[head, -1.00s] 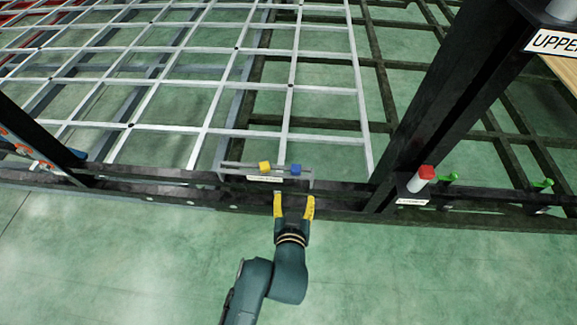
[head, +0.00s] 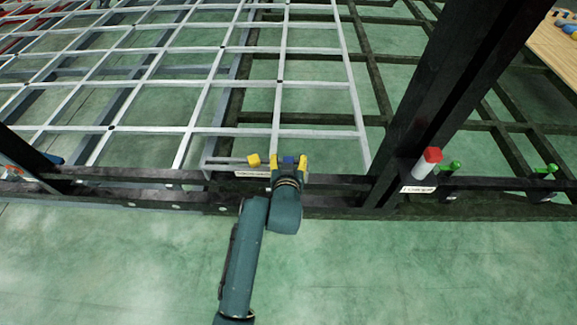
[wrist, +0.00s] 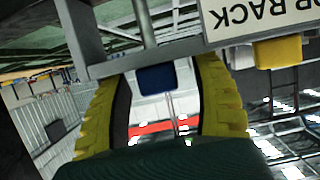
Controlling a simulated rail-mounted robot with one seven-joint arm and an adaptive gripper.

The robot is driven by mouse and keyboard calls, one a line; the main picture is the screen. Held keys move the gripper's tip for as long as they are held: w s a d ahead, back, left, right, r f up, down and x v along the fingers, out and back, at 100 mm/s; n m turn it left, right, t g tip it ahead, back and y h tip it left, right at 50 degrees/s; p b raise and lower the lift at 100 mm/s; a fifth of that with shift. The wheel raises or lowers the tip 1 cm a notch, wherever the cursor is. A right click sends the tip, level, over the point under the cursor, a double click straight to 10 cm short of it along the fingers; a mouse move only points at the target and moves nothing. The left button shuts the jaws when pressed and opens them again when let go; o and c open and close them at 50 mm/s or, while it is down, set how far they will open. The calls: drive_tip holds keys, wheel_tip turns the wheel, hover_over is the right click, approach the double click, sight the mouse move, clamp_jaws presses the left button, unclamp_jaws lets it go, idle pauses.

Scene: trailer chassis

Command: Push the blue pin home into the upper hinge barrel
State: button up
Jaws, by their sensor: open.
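The blue pin (head: 288,160) sits in a small rack (head: 222,163) on the black rail; its blue head also shows in the wrist view (wrist: 155,79). My gripper (head: 288,163) is open, with one yellow finger on each side of the blue head. In the wrist view the fingers (wrist: 155,88) stand apart, with gaps at both sides of the head. The upper hinge barrel is not in view. The dark post (head: 440,95) rises at the right.
A yellow pin (head: 253,160) sits in the rack just left of my gripper. A red-topped pin (head: 430,160) stands at the post's foot by the lower label (head: 418,189). Green-handled parts (head: 545,171) lie farther right. A silver lattice gate (head: 200,90) spreads behind the rack.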

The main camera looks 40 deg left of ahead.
clamp_jaws()
drive_tip(key=shift+r, duration=0.1)
idle(0.3)
